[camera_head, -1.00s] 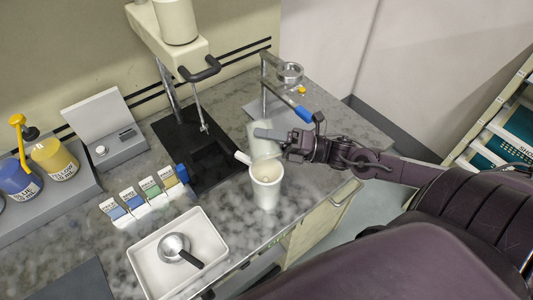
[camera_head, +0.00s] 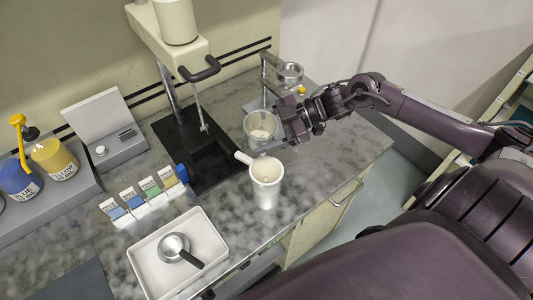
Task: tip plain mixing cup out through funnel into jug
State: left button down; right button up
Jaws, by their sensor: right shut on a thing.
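My right gripper (camera_head: 279,129) is shut on a clear plain cup (camera_head: 251,118) with a little pale stuff at its bottom. The cup's opening faces up towards the camera, and it is behind the white jug (camera_head: 266,194) in the picture. The jug stands upright near the counter's front edge. A pale round insert, perhaps the funnel (camera_head: 267,170), fills its mouth, and a short white handle juts to the upper left; I cannot tell which part that handle belongs to. My left gripper is out of view.
A black-based stand (camera_head: 165,128) is left of the cup. A metal ring holder (camera_head: 291,70) is behind my gripper. A white tray (camera_head: 146,262) holding a small metal pan (camera_head: 173,246) is at front left. Several colour cards stand between. Counter right of the jug is clear.

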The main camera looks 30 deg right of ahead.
jog(key=shift+s+a+f+m+g, duration=0.15)
jog(key=shift+s+f+m+g, duration=0.35)
jog(key=shift+m+g, duration=0.4)
jog(key=shift+r+p, duration=1.05)
jog(key=shift+p, duration=0.05)
